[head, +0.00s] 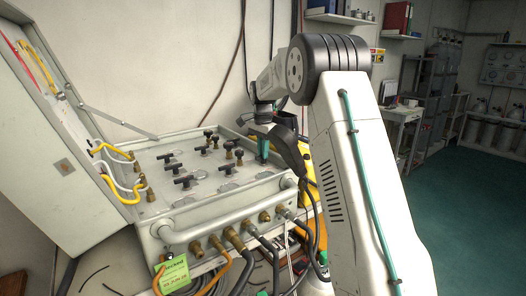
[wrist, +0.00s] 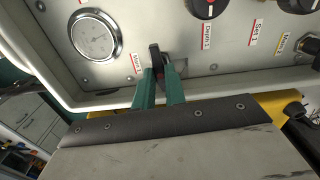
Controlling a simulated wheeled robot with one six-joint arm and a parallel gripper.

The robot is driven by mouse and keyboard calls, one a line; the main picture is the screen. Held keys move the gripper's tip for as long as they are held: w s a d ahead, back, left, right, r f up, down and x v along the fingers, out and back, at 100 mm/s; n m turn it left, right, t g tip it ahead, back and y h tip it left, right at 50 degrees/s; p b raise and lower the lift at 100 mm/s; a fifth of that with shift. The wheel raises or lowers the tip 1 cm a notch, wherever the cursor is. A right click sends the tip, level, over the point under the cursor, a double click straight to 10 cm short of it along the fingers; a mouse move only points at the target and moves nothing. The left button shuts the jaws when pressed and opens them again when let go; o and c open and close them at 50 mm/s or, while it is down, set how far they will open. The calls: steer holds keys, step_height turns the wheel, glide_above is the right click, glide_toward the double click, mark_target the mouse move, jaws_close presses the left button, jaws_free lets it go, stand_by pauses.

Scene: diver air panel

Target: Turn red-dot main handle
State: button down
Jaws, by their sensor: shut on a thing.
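The panel (head: 152,212) is a light grey box with several black T-handles on its top face. In the wrist view, a black handle (wrist: 155,51) stands beside a white label with a red stripe (wrist: 137,63), which seems to read "Main". My gripper (wrist: 159,72) has its two green fingers closed around this handle, one on each side. In the head view my gripper (head: 263,150) is at the right back of the panel's top, and the handle it holds cannot be made out. The handle's lower part is hidden by the fingers.
A round gauge (wrist: 96,37) sits left of the held handle. Other black knobs with red-striped labels and one yellow-striped label (wrist: 278,45) are to its right. The open lid (head: 60,150), yellow and white hoses (head: 120,198) and front hose fittings (head: 233,233) surround the panel.

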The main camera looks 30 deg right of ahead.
steer(key=n, duration=1.3)
steer(key=shift+d+n, duration=0.1)
steer(key=shift+n, duration=1.5)
steer(key=c, duration=1.5)
jaws_free()
steer(key=shift+o, duration=0.2)
steer(key=shift+r, duration=0.1)
step_height(320, 180, up, 8)
steer(key=shift+f, duration=0.15)
